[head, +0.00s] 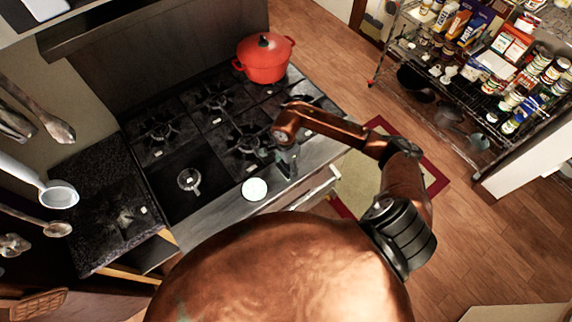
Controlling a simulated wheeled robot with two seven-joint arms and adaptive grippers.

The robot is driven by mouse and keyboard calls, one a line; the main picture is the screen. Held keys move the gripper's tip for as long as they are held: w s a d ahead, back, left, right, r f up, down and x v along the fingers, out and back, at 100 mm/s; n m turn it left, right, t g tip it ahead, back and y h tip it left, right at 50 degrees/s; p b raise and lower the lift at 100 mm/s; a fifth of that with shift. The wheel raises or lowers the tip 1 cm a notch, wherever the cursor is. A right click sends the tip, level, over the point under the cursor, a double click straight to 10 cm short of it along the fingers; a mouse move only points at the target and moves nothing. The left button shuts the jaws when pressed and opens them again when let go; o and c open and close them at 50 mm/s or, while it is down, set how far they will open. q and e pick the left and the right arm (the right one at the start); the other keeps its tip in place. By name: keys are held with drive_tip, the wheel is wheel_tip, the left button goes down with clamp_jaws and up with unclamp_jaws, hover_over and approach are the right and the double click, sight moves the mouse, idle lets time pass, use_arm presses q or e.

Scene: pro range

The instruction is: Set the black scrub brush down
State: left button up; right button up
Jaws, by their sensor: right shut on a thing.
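My right gripper (287,162) is over the front edge of the stove (215,138), at the end of my copper-coloured arm coming in from the right. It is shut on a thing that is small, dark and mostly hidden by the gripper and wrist. I take it to be the black scrub brush, but its shape is not clear against the black stovetop. I cannot tell whether it touches the surface below. My left gripper is not in view.
A red lidded pot (264,58) stands on a back burner. A white round object (255,188) is at the stove's front edge. A dark speckled counter (105,205) lies left of the stove. Utensils hang at far left. A loaded wire shelf (490,75) stands at upper right.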

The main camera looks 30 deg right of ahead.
drive_tip(key=shift+f, duration=0.1)
drive_tip(key=shift+f, duration=0.15)
drive_tip(key=o, duration=1)
drive_tip(key=shift+o, duration=0.2)
drive_tip(key=shift+r, duration=0.25)
wheel_tip(320, 180, up, 12)
drive_tip(key=b, duration=0.3)
